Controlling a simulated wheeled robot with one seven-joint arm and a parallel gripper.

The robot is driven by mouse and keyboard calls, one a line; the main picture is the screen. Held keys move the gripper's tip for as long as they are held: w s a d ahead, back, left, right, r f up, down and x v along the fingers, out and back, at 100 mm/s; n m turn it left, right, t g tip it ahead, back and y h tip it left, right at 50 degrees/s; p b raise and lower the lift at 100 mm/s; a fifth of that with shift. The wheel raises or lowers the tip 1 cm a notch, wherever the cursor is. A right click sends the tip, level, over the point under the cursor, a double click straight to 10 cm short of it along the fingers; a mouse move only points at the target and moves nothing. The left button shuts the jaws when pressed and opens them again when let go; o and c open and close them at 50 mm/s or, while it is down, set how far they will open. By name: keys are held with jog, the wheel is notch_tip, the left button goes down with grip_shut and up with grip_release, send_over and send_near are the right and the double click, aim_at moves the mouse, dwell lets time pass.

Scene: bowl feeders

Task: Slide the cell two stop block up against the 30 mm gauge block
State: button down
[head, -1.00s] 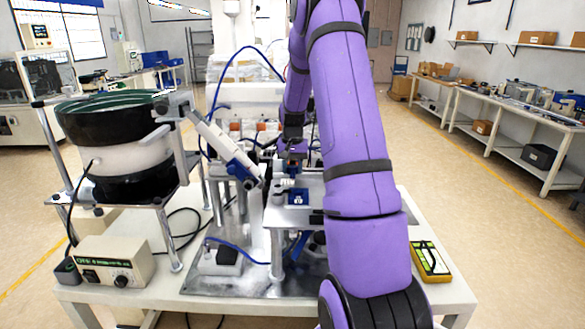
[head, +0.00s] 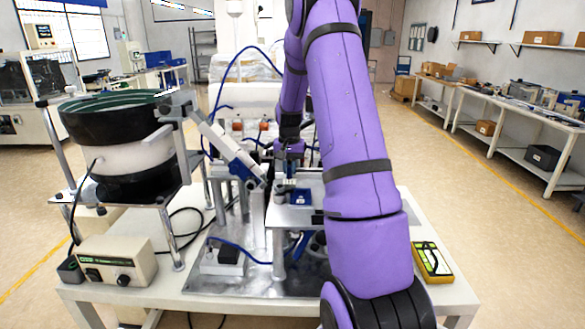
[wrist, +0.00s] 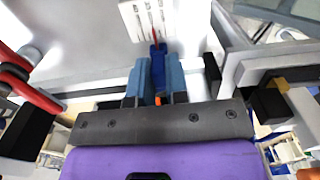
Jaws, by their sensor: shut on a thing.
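My gripper (wrist: 155,82) is in the wrist view, its two blue-grey fingers shut on a narrow dark-blue block, which I take for the stop block (wrist: 157,68). The block stands upright between the fingers, with a small orange spot near its base. A thin red pointer lies just beyond it, over a white marked scale (wrist: 135,20). In the head view my gripper (head: 289,160) is small, behind the feeder's plate, and the held block cannot be made out. I cannot tell which piece is the 30 mm gauge block. A small black block (wrist: 212,74) stands right of the fingers, apart from them.
A bowl feeder (head: 125,150) stands at left, with a sloping track (head: 230,152) near my gripper. A blue fixture (head: 300,197) sits on the metal plate in front. A control box (head: 115,262) and a yellow meter (head: 432,262) lie on the white table. A metal rail (wrist: 275,65) is close at right.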

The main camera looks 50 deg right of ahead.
jog(key=shift+w+a, duration=0.1)
jog(key=shift+w, duration=0.05)
jog(key=c, duration=1.1)
grip_release()
jog(key=shift+w+a, duration=0.1)
notch_tip(320, 180, up, 11)
jog(key=shift+f, duration=0.1)
